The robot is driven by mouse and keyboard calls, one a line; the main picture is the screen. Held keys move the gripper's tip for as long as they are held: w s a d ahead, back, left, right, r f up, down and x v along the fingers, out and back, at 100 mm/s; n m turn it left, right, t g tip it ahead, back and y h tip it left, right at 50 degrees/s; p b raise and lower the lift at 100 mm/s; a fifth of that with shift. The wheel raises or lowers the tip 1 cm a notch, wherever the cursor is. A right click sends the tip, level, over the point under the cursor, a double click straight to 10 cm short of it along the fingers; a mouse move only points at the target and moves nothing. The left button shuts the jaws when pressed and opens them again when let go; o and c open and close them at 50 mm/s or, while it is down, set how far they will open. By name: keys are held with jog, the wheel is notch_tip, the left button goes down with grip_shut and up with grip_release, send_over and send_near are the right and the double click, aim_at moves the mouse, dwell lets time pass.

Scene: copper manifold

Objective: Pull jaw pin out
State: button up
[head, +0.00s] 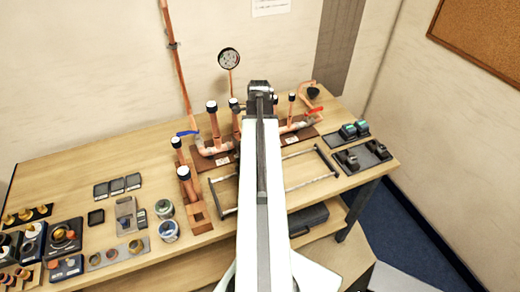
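My arm reaches away from the camera over the workbench, and its dark end, my gripper (260,90), is above the copper manifold in the head view. The fingers are not clear from behind, so I cannot tell if they are open or hold anything. The copper manifold (215,148) has upright pipes with dark caps, a blue lever on the left and a red lever (314,110) on the right. Its middle is hidden behind my arm. I cannot make out a jaw pin. Black tools with teal parts (348,131) lie on a dark mat at the right.
A grey bar frame (312,182) lies in front of the manifold, partly behind my arm. Capped copper pipes (187,182) stand on a wooden block to its left. Two tins (168,230) and several small parts cover the bench's left. A round gauge (229,59) rises behind.

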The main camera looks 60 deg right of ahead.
jog(key=shift+f, duration=0.2)
grip_shut()
jog(key=shift+s, duration=0.1)
dwell(1.2)
